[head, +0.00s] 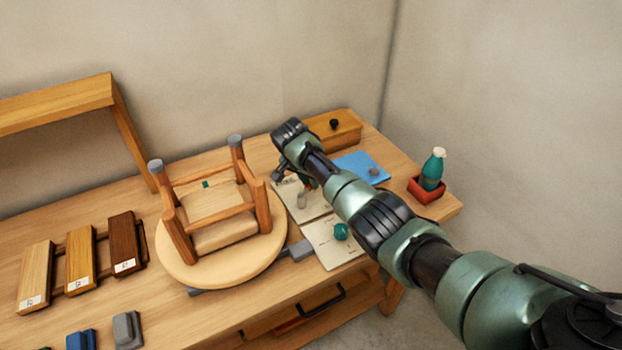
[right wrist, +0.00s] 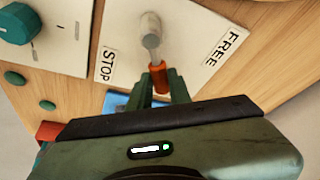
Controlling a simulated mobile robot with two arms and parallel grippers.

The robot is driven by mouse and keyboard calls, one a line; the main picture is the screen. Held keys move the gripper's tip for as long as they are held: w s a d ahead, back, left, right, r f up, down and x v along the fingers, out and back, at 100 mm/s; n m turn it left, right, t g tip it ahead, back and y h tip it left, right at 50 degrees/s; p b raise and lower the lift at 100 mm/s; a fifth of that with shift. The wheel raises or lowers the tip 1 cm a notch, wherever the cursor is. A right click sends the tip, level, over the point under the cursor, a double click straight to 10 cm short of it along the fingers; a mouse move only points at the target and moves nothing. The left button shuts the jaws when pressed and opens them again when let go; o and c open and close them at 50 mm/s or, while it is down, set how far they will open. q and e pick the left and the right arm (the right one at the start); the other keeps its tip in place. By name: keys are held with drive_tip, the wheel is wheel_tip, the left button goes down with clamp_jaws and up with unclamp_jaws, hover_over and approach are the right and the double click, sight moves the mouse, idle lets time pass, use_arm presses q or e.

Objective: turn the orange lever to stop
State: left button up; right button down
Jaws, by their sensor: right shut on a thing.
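The orange lever (right wrist: 158,76) has a pale metal pivot (right wrist: 151,32) on a white panel (right wrist: 185,75). In the right wrist view a STOP label (right wrist: 108,65) lies left of the lever and a FREE label (right wrist: 228,46) right of it. The lever points between the two labels, towards my gripper. My right gripper (right wrist: 159,88) is shut on the orange handle; its fingers hide part of it. In the head view the right gripper (head: 296,182) is over the upper panel (head: 318,207), and the lever is mostly hidden. My left gripper is not in view.
An upturned wooden stool (head: 215,205) stands on a round board (head: 195,270) left of the panel. A second panel with a teal knob (head: 341,231) lies nearer. A blue mat (head: 350,162), wooden box (head: 338,128) and teal bottle (head: 432,170) in a red tray are right and behind.

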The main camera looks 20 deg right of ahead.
drive_tip(key=m, duration=0.1)
drive_tip(key=s+m+g, duration=0.1)
drive_tip(key=shift+d+m+h, duration=0.3)
drive_tip(key=shift+m, duration=0.1)
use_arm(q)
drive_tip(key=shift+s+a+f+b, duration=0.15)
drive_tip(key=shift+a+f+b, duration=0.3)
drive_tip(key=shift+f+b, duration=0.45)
use_arm(e)
drive_tip(key=shift+s+d+m+g+h, duration=0.15)
drive_tip(key=shift+s+m+g, duration=0.25)
drive_tip(key=shift+m, duration=0.55)
drive_tip(key=shift+s+d+m+g+h, duration=0.15)
drive_tip(key=shift+s+m+g, duration=0.2)
drive_tip(key=shift+m, duration=0.6)
drive_tip(key=shift+s, duration=0.1)
drive_tip(key=c, duration=1.3)
unclamp_jaws()
drive_tip(key=shift+a+r, duration=0.25)
drive_tip(key=shift+r, duration=0.25)
use_arm(q)
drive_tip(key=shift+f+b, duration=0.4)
drive_tip(key=shift+b, duration=0.05)
use_arm(e)
drive_tip(key=v, duration=0.6)
drive_tip(key=shift+r, duration=0.35)
